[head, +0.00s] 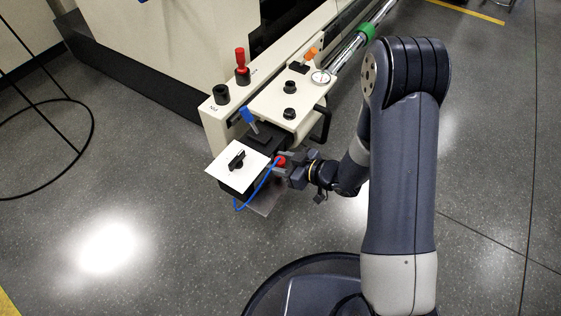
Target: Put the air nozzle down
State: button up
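The air nozzle (280,160) shows as a small red piece with a thin blue hose (262,185) running from it. It is between the fingers of my gripper (283,164), which looks shut on it; the fingers hide most of the nozzle. My gripper reaches in from the right, beside the front end of the machine. The blue hose hangs in a curve past the white-topped box to its lower edge.
A white square plate with a black knob (236,159) tops the box on the left. Behind it stand a blue lever (248,116), a red-handled knob (241,60), a gauge (320,77) and a black handle (320,124). A grey plate (264,204) juts out below the gripper.

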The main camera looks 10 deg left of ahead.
jog(key=shift+o, duration=0.6)
jog(key=shift+r, duration=0.1)
jog(key=shift+r, duration=0.2)
jog(key=p+v, duration=0.4)
jog(key=v, duration=0.8)
